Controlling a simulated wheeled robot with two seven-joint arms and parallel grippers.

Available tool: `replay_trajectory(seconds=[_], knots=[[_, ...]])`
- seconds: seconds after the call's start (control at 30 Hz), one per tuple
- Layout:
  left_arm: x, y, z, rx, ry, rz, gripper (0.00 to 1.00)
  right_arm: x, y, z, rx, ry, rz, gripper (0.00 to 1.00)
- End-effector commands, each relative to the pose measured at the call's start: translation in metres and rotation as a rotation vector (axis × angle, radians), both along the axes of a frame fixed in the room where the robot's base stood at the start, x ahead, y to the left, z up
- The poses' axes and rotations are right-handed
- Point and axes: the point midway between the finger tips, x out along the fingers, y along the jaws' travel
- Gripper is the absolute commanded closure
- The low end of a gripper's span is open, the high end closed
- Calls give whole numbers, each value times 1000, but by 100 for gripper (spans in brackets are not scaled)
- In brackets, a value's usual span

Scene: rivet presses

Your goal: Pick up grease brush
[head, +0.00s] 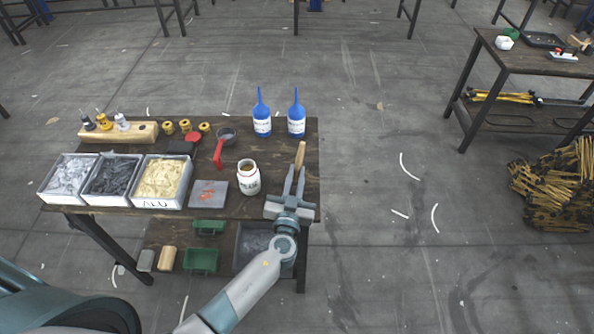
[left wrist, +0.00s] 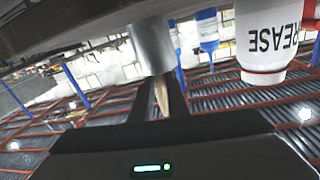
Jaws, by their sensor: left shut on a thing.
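The grease brush (head: 300,155) shows a pale wooden handle standing up from my left gripper (head: 294,182) in the head view. My left gripper is shut on the brush, over the right end of the table. In the left wrist view a grey cylindrical part (left wrist: 152,45) and a tapered wooden piece (left wrist: 161,95) show near the fingers. The brush's bristles cannot be made out. The white grease jar (head: 248,178) stands just left of the gripper and is apart from it. Its label reads GREASE in the left wrist view (left wrist: 270,40). My right gripper is not in view.
Two blue bottles (head: 262,117) (head: 296,118) stand at the table's back edge. A grey plate (head: 208,194), a red-handled tool (head: 219,152) and several bins of rivets (head: 160,182) lie to the left. Green bins (head: 201,260) sit on the lower shelf.

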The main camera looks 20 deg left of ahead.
Motion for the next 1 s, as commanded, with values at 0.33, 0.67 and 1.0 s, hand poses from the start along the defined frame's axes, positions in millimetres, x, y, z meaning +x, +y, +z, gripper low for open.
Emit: replay_trajectory(seconds=[0.33,0.67,1.0], knots=[[0,0,20,-2,-1,0,100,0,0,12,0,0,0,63],[0,0,73,-3,-2,1,100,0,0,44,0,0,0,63],[0,0,100,0,0,0,100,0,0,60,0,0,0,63]])
